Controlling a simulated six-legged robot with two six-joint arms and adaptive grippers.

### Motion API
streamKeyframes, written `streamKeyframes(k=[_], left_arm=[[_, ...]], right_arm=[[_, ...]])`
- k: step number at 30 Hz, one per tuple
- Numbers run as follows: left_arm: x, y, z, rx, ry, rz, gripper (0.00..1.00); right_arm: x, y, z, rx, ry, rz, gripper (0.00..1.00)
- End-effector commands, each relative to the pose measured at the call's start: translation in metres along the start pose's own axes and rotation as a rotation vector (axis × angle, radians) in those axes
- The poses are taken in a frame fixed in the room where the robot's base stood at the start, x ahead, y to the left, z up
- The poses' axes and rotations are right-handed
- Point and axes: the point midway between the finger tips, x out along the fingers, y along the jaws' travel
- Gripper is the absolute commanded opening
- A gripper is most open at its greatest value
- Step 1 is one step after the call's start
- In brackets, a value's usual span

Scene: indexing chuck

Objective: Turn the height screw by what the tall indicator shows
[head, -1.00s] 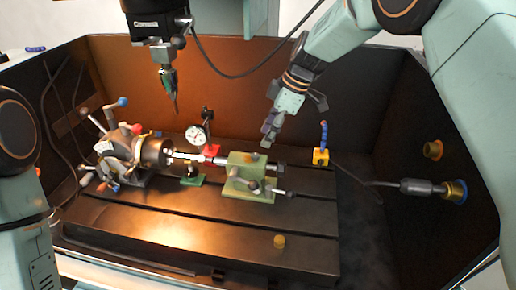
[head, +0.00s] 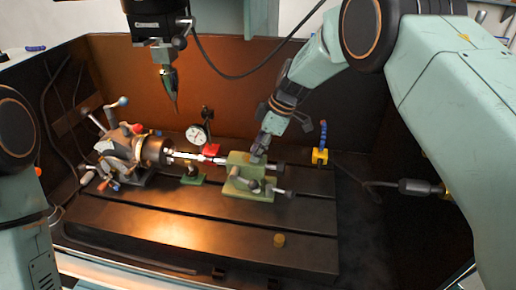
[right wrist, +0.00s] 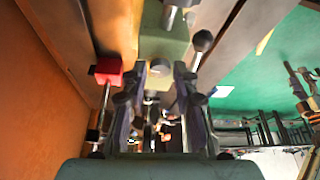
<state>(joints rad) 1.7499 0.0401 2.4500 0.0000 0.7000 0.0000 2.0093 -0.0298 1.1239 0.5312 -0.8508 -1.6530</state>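The green tailstock block (head: 240,188) stands on the slotted table, with a small round knob, probably the height screw, on its top. In the right wrist view this knob (right wrist: 160,66) lies between my fingertips, with a gap seen on both sides. My right gripper (head: 257,152) points down at the block's top, its fingers (right wrist: 160,80) apart; in the head view it hides the knob. The tall dial indicator (head: 196,134) has a white face on a post over a red base (head: 211,150); its reading is too small to tell. My left gripper is out of view.
The indexing chuck (head: 152,150) with coloured-ball levers stands left, a rod running from it to the tailstock. A small green-based stand (head: 192,178) is below the rod. A spindle tool (head: 169,85) hangs above. A yellow block (head: 320,156) and a brass piece (head: 279,240) stand right.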

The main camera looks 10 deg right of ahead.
Motion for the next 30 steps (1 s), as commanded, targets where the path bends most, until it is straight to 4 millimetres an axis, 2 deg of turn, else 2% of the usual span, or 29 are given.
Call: streamKeyframes(k=[1, 9, 20, 30], left_arm=[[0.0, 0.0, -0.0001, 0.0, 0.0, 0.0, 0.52], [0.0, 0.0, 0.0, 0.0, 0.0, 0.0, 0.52], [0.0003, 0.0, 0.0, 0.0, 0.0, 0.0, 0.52], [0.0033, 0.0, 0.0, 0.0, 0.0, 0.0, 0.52]], right_arm=[[-0.0001, 0.0, 0.0002, 0.0, 0.0, 0.0, 0.22], [-0.0007, 0.0003, 0.0003, 0.0, 0.0, 0.001, 0.0], [-0.0016, 0.0005, 0.0, 0.027, 0.0, 0.015, 0.0], [-0.0017, -0.0019, -0.0007, 0.222, 0.0, 0.097, 0.0]])
